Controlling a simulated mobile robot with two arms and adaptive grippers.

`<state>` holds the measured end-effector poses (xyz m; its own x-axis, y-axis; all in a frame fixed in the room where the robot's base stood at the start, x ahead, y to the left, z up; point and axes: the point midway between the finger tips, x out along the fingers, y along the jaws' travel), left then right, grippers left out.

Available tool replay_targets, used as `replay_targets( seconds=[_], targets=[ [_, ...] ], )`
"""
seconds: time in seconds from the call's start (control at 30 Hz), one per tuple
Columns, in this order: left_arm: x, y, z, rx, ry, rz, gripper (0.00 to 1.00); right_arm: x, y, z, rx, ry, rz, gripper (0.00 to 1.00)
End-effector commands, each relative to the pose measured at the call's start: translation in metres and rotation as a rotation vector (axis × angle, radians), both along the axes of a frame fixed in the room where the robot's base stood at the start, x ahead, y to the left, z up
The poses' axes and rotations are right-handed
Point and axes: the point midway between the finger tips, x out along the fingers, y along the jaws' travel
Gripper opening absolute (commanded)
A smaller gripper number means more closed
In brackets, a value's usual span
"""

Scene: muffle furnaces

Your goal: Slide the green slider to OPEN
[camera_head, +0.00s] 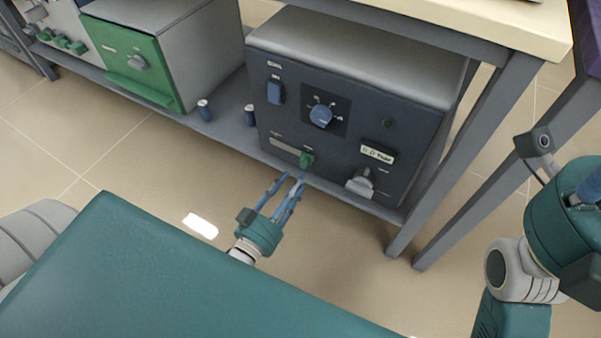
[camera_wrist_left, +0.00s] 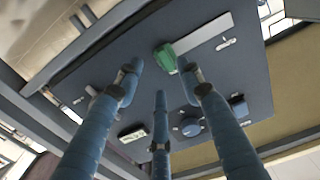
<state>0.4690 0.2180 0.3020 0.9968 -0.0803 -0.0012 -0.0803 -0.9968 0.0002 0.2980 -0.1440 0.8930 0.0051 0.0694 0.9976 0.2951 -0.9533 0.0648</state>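The green slider (camera_head: 306,160) is on the lower front of the dark blue-grey furnace (camera_head: 345,110). It sits at the right end of a pale slot plate (camera_head: 284,147); the small labels above are unreadable. My left gripper (camera_head: 285,180) is just in front of and below the slider, its blue fingers spread and empty. In the left wrist view, the slider (camera_wrist_left: 165,57) shows just beyond the fingertips, between two of them, with no clear contact. My right gripper (camera_head: 588,188) shows only partly at the right edge, and its fingers are mostly hidden.
The furnace also bears a blue dial (camera_head: 321,116), a blue switch (camera_head: 276,91), a display (camera_head: 377,153) and a grey knob (camera_head: 361,181). It stands on a low shelf (camera_head: 232,140) beside a green furnace (camera_head: 138,62) and small blue cans (camera_head: 205,110). Table legs (camera_head: 470,150) stand at right.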

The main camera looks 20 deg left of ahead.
Motion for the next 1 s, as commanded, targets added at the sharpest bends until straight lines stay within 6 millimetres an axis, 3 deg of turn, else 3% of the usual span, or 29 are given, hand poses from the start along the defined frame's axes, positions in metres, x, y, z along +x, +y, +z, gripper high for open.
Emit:
replay_targets(
  seconds=[0.2,0.37,1.0],
  targets=[
    [-0.045,0.003,-0.001,0.0,0.003,0.0,0.38,0.0,0.0,0.0,0.0,0.0,0.0,0.4],
    [-0.064,0.005,-0.001,0.0,0.002,-0.001,0.38,0.0,0.0,0.0,0.0,0.0,0.0,0.4],
    [-0.069,0.005,0.0,0.0,0.0,-0.001,0.38,0.0,0.0,0.0,0.0,0.0,0.0,0.4]
  ],
)
